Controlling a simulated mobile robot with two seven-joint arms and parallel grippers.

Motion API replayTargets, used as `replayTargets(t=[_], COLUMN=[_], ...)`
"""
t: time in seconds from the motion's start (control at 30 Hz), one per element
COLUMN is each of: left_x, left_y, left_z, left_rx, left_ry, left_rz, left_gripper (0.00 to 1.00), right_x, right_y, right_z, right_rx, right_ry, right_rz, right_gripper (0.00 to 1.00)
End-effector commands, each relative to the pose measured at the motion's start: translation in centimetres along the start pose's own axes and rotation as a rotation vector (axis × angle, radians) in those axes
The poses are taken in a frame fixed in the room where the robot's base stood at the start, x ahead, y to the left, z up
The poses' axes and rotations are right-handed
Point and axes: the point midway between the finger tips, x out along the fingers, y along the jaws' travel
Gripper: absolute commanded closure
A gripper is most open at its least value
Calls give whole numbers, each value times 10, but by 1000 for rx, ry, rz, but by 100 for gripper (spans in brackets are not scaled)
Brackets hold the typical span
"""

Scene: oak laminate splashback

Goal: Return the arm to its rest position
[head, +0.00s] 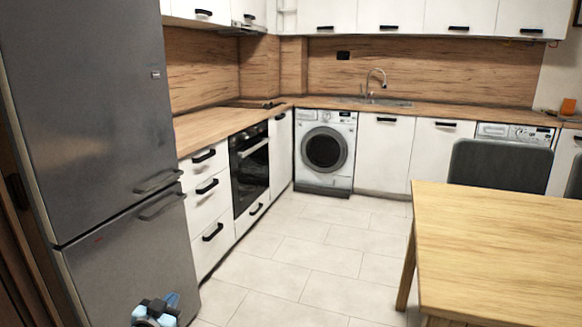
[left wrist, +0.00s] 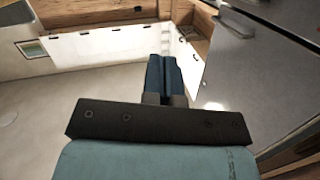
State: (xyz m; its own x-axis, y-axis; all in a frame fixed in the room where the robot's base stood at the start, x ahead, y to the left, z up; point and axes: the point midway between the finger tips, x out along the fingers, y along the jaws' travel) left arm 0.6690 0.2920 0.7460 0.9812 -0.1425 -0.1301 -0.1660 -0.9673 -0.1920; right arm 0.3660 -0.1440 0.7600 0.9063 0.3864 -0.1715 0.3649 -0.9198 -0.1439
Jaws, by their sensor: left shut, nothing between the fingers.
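My left gripper (head: 157,307) shows at the bottom edge of the head view, low in front of the grey fridge; only its blue and dark top part is in the picture. In the left wrist view my left gripper (left wrist: 164,75) has its two blue fingers together, with nothing between them. My right gripper is in neither view.
A tall grey fridge (head: 100,110) stands close at the left, both doors shut. A wooden table (head: 500,245) is at the right with a dark grey chair (head: 500,163) behind it. The tiled floor (head: 300,265) between them is clear. A washing machine (head: 324,150) is at the back.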

Motion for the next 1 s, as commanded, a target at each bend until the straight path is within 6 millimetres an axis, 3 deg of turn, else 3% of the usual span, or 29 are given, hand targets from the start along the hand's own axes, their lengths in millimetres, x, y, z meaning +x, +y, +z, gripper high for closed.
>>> replayTargets(t=[0.03, 0.2, 0.4, 0.6, 0.7, 1.0], left_x=[-28, -117, -201, -262, -283, -285], left_y=[30, 109, 160, 186, 190, 175], left_z=[12, 25, 13, -7, -24, -52], left_rx=[-21, -100, -195, -278, -305, -270], left_ry=[-9, -22, -30, -35, -42, -122], left_rz=[39, 143, 214, 250, 258, 235], left_gripper=[100, 100, 100, 100, 100, 100], right_x=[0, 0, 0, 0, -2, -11], right_y=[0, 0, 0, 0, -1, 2], right_z=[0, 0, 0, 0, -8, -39], right_rx=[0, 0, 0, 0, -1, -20], right_ry=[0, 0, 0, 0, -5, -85], right_rz=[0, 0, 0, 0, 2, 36], right_gripper=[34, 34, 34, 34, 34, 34])
